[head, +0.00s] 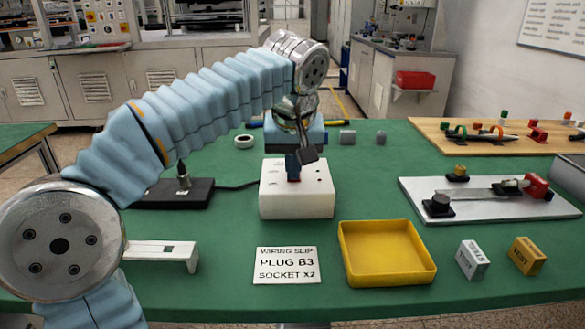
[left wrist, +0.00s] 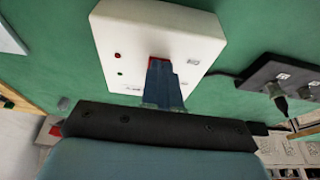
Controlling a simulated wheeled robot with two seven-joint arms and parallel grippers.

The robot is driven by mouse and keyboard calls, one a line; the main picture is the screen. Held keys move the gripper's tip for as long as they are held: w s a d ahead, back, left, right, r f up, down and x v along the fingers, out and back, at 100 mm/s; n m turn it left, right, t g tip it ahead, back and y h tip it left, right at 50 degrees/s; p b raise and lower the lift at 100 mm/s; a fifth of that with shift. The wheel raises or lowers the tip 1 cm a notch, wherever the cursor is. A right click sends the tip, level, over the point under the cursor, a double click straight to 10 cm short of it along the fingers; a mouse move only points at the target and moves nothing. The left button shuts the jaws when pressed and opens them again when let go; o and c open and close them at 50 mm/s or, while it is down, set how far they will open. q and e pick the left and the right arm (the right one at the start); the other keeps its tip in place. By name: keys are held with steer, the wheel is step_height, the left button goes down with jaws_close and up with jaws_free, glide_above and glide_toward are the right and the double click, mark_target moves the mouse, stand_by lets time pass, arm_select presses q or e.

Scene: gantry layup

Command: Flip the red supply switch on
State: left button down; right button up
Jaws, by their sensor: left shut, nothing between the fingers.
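A white box (head: 297,200) stands on the green table near the middle in the head view. It also shows in the left wrist view (left wrist: 130,35). A small red part (head: 293,180), which looks like the supply switch, shows on its top just under my fingertips. In the left wrist view a red edge (left wrist: 181,61) shows beside the fingertips, and the fingers hide most of it. Whether it is on or off cannot be told. My left gripper (head: 293,167) is shut and empty, pointing down onto the box top at the switch. Contact cannot be made out. My right gripper is not in view.
A black block with an upright plug (head: 184,182) sits left of the box, with a cable between. In front are a "PLUG B3 SOCKET X2" slip (head: 286,265) and a yellow tray (head: 387,253). A metal plate (head: 490,207) with fittings lies at right.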

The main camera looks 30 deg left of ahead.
arm_select(q)
steer(key=shift+f+p, duration=0.1)
steer(key=shift+p, duration=0.3)
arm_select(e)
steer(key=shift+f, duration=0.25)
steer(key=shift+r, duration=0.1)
arm_select(q)
steer(key=shift+w+a+r+p, duration=0.35)
steer(key=shift+w+p, duration=0.1)
steer(key=shift+p, duration=0.25)
steer(key=shift+w, duration=0.15)
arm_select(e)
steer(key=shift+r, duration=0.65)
